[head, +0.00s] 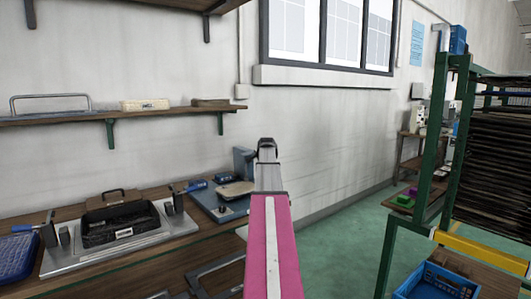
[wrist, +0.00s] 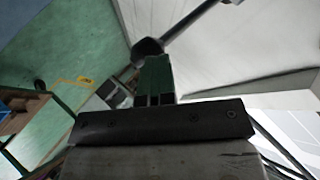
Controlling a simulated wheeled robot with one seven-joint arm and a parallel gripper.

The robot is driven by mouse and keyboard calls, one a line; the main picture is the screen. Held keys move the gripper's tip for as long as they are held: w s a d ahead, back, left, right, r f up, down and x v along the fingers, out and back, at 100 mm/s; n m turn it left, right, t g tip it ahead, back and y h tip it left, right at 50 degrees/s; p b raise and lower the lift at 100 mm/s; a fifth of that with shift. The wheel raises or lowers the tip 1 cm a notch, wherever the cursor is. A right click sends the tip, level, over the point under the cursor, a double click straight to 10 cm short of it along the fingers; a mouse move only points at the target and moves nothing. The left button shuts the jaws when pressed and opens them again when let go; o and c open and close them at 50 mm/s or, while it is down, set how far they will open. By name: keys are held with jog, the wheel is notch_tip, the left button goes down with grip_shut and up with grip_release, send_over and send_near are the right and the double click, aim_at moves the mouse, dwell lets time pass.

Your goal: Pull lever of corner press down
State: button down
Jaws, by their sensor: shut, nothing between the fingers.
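In the head view, a blue-based press-like device (head: 224,208) with a beige pad stands at the right end of the bench. A blue lever handle (head: 197,185) sticks out at its left, roughly level; I cannot tell whether it belongs to this device or to the metal fixture (head: 88,262) beside it. A second blue handle (head: 22,228) is at the fixture's left end. The dark end of my arm shows in front of the wall, apart from both handles. My gripper (wrist: 154,78) is shut and empty in the wrist view. A dark knob with a rod (wrist: 148,47) shows beyond it.
A black tray (head: 118,226) sits on the fixture. A shelf (head: 150,117) with several items hangs above the bench. At right stand a green rack (head: 428,150) and a blue crate (head: 425,284). Green floor (head: 340,240) between bench and rack is clear.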

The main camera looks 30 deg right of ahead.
jog(key=shift+a+f, duration=0.15)
jog(key=shift+f, duration=1.35)
jog(key=shift+w, duration=0.25)
jog(key=shift+r, duration=0.1)
jog(key=r+v, duration=0.1)
jog(key=v, duration=1)
jog(key=shift+d+r+t, duration=0.15)
jog(key=shift+d+t, duration=0.15)
